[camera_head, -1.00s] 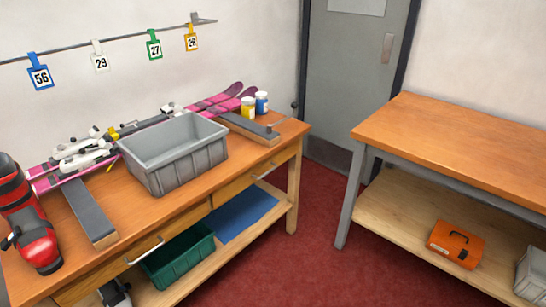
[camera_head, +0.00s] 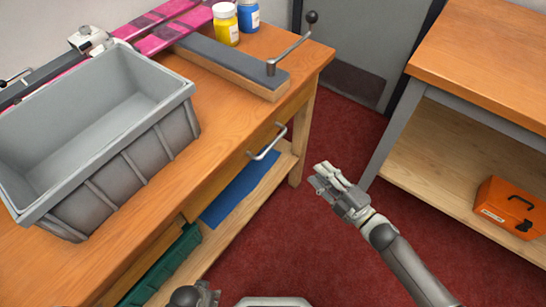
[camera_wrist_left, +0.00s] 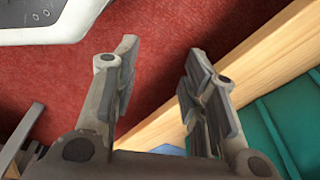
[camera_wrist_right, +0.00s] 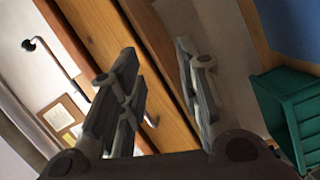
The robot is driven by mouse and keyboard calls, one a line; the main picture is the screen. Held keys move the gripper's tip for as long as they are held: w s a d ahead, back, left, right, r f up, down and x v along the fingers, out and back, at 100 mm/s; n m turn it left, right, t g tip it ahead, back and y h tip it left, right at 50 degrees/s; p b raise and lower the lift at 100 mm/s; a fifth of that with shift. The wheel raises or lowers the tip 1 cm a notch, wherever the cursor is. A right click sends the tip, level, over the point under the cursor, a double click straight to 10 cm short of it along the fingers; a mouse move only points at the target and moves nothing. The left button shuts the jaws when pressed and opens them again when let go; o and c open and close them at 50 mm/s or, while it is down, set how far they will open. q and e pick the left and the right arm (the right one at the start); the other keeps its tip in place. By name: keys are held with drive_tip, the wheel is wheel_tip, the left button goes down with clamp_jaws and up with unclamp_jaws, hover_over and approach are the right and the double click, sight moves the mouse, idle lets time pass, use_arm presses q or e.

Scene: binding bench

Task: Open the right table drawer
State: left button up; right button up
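The right table drawer (camera_head: 228,172) is in the front of the left wooden bench in the head view, and it looks shut. Its silver bar handle (camera_head: 267,146) sticks out from the front. My right gripper (camera_head: 319,176) is open and empty, to the right of the handle and apart from it. In the right wrist view its fingers (camera_wrist_right: 155,85) are spread with wooden bench parts beyond them. My left gripper (camera_head: 208,293) is at the bottom edge of the head view, partly cut off. The left wrist view shows its fingers (camera_wrist_left: 160,75) apart, with nothing between them.
A grey bin (camera_head: 130,150) stands on the bench, with yellow (camera_head: 225,24) and blue (camera_head: 248,16) jars behind. A clamp crank (camera_head: 290,50) rises near the bench corner. A green crate (camera_head: 165,265) and blue mat (camera_head: 240,190) lie below. Red floor (camera_head: 340,260) is clear toward another bench (camera_head: 490,55).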

sight(273, 143)
drive_tip(key=s+a+r+n+g+y+b, duration=0.2)
drive_tip(key=s+a+r+n+y, duration=0.1)
drive_tip(key=a+r+n+y, duration=0.35)
drive_tip(key=shift+n+h, duration=0.35)
drive_tip(key=shift+h, duration=0.1)
drive_tip(key=x, duration=0.7)
drive_tip(key=r+x, duration=0.1)
drive_tip(key=x, duration=0.2)
drive_tip(key=shift+w+d+r, duration=0.15)
drive_tip(key=shift+w+d, duration=0.1)
drive_tip(key=shift+w, duration=0.15)
use_arm(q)
drive_tip(key=shift+w+d+r, duration=0.1)
drive_tip(key=shift+w+r, duration=0.05)
drive_tip(key=shift+w, duration=0.85)
use_arm(e)
clamp_jaws()
